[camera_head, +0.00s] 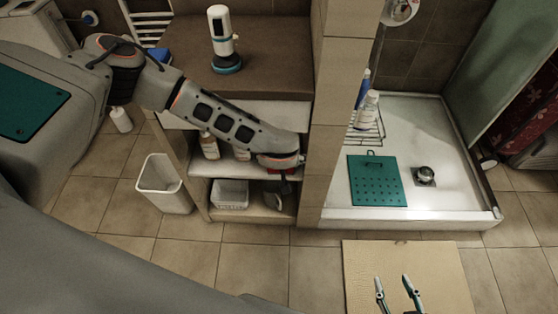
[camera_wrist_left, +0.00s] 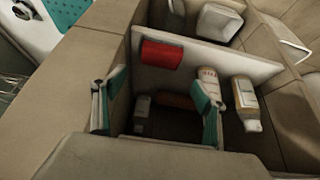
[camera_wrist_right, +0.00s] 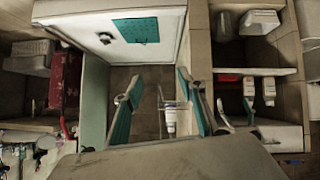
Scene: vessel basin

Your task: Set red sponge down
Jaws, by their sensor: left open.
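The red sponge (camera_wrist_left: 162,54) rests at the edge of the white shelf board in the left wrist view. It lies just beyond the fingertips of my left gripper (camera_wrist_left: 158,80), which is open, with a visible gap between the fingers and nothing gripped. In the head view a bit of the red sponge (camera_head: 278,172) shows under the end of my left arm, which hides most of the left gripper. My right gripper (camera_head: 393,284) is open and empty low in the head view, over a beige mat; its spread fingers also show in the right wrist view (camera_wrist_right: 158,78).
Bottles (camera_wrist_left: 246,98) stand close beside the left gripper on the shelf. A tiled pillar (camera_head: 330,130) borders the shelf unit. A white basket (camera_head: 230,194) sits on the lower shelf, and a white bin (camera_head: 163,184) stands on the floor. The shower tray (camera_head: 440,150) is at right.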

